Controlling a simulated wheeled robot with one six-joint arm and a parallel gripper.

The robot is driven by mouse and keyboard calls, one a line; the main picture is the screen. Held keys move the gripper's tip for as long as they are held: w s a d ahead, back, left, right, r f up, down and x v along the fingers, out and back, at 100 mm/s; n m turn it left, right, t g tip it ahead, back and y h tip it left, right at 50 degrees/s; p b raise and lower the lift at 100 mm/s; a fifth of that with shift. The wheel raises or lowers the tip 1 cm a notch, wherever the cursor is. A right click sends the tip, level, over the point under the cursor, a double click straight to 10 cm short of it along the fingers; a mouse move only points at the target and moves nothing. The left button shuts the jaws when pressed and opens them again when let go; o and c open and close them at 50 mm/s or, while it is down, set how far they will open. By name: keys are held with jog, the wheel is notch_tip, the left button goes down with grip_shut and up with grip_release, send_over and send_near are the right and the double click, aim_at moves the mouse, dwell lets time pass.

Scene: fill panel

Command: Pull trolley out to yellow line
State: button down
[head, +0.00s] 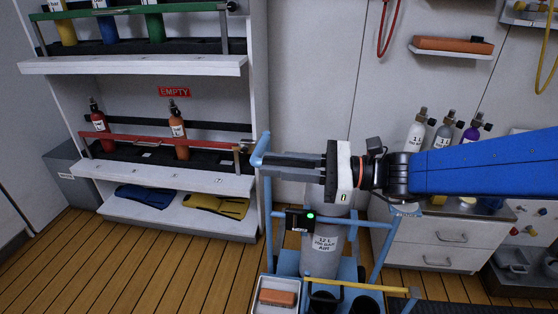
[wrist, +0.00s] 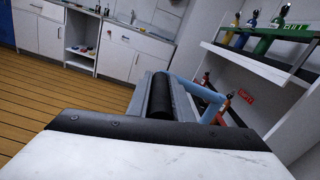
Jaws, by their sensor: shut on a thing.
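The trolley (head: 267,200) has a light blue tube frame and stands in the lower middle of the head view. It carries a grey cylinder (head: 322,258) labelled 12 L. My gripper (head: 280,162) is shut on the trolley's top handle (head: 261,151). In the wrist view my gripper (wrist: 163,92) has a dark grip bar between its fingers, and the blue handle tube (wrist: 198,88) shows beside it. A yellow bar (head: 352,286) crosses the trolley's front. I cannot make out a yellow line on the floor. The trolley's lowest part is cut off.
A white shelf rack (head: 160,68) with small bottles stands at the left. A drawer cabinet (head: 435,257) with several bottles on top stands at the right, close to the trolley. The wooden plank floor (head: 120,265) is clear at the front left.

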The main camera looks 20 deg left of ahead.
jog(key=c, duration=1.6)
grip_release()
jog(key=v, duration=1.7)
jog(key=shift+d+f, duration=0.1)
jog(key=shift+d, duration=0.15)
